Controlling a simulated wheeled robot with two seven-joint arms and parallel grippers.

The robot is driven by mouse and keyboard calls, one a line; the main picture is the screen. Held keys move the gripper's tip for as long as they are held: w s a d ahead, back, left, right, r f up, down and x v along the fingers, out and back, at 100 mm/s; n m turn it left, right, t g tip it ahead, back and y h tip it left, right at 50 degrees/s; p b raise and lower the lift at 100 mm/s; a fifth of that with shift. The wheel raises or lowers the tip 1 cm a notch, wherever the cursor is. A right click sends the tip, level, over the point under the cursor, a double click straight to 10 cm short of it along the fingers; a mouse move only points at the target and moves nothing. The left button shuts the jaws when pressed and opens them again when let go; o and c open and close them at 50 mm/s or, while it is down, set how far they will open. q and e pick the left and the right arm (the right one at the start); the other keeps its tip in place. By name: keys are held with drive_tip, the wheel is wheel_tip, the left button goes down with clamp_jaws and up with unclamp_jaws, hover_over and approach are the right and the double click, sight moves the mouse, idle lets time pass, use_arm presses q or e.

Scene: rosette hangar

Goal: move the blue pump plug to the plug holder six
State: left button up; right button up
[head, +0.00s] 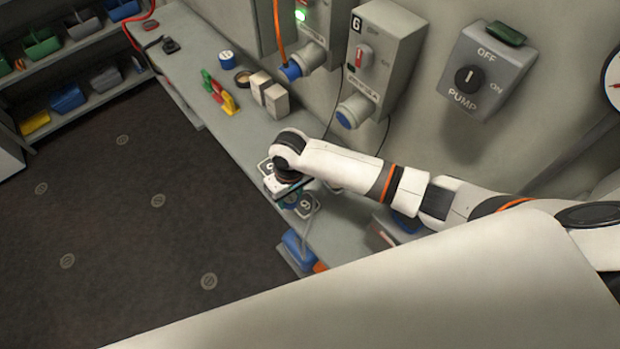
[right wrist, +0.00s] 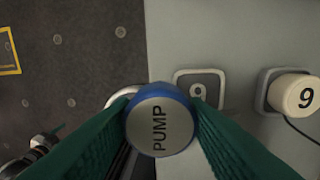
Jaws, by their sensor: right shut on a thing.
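My right gripper (right wrist: 162,112) is shut on the blue pump plug (right wrist: 160,138), a round blue-rimmed plug whose pale face reads PUMP, between green fingers. In the head view my right gripper (head: 288,186) is over the front edge of the bench, and the plug in it is mostly hidden. Beside the plug in the right wrist view is a grey square holder (right wrist: 182,76) whose number reads as 9 in that view; I cannot tell if it is an upside-down 6. My left gripper is out of view.
A white plug (right wrist: 297,95) with a number reading as 9 sits in another holder at the right of the wrist view. The wall carries a box marked 6 (head: 398,22) and a PUMP switch (head: 478,66). Pale blocks (head: 276,101) stand farther along the bench (head: 218,135).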

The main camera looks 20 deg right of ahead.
drive_tip(key=r, duration=0.1)
hover_over(305, 204)
drive_tip(key=shift+f+n+h+b, duration=0.3)
drive_tip(key=shift+f+h+b, duration=0.1)
drive_tip(key=shift+f+b, duration=0.45)
wheel_tip(305, 204, down, 4)
drive_tip(key=b, duration=0.4)
drive_tip(key=shift+d, duration=0.1)
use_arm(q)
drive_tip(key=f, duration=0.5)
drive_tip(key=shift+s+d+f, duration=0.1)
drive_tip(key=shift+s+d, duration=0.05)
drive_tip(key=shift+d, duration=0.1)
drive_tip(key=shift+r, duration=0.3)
use_arm(e)
drive_tip(key=shift+r, duration=0.15)
use_arm(q)
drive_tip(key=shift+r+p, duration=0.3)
drive_tip(key=shift+p, duration=0.25)
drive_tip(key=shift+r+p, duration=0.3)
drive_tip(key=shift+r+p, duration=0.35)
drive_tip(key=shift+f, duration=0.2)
use_arm(e)
drive_tip(key=shift+f, duration=0.5)
